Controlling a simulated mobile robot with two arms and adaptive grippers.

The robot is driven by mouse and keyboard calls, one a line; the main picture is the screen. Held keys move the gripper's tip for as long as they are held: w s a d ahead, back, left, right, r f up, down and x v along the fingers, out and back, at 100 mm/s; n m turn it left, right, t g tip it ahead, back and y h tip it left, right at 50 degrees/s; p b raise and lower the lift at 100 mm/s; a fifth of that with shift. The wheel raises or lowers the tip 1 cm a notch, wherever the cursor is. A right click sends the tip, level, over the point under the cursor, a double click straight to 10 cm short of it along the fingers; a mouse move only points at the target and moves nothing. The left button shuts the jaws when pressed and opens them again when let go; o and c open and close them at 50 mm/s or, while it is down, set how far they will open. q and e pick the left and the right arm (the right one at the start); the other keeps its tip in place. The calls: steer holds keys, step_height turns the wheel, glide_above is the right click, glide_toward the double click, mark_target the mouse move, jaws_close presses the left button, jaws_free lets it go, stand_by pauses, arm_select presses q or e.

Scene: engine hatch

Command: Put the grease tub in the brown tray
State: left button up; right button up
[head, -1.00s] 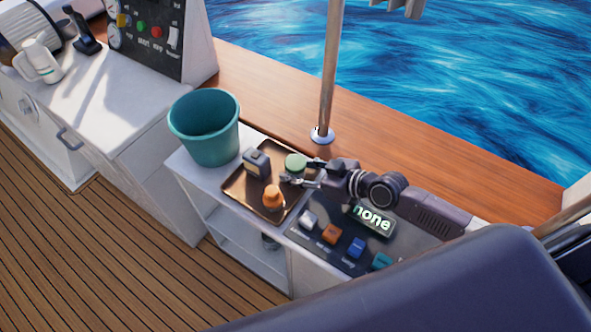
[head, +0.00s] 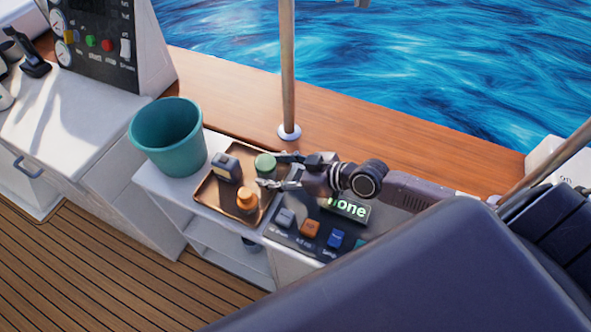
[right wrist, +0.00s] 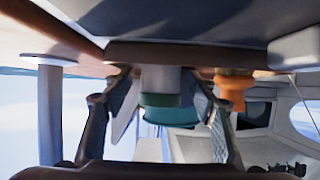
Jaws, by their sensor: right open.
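The grease tub, seemingly the small round tub with a green lid (head: 265,163), stands upright in the back right part of the brown tray (head: 213,200). In the right wrist view, which looks upside down, its pale body (right wrist: 161,79) and green lid show between the fingers. My right gripper (head: 268,172) reaches in from the right with its fingers open, one on each side of the tub. I cannot tell whether either finger touches it. My left gripper is not in view.
A metal post (head: 288,75) rises behind.

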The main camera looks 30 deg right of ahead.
steer(key=v, duration=0.8)
steer(key=shift+s+d, duration=0.25)
steer(key=shift+s, duration=0.1)
steer(key=shift+s+d+r, duration=0.15)
steer(key=shift+s+r, duration=0.15)
steer(key=shift+r, duration=0.05)
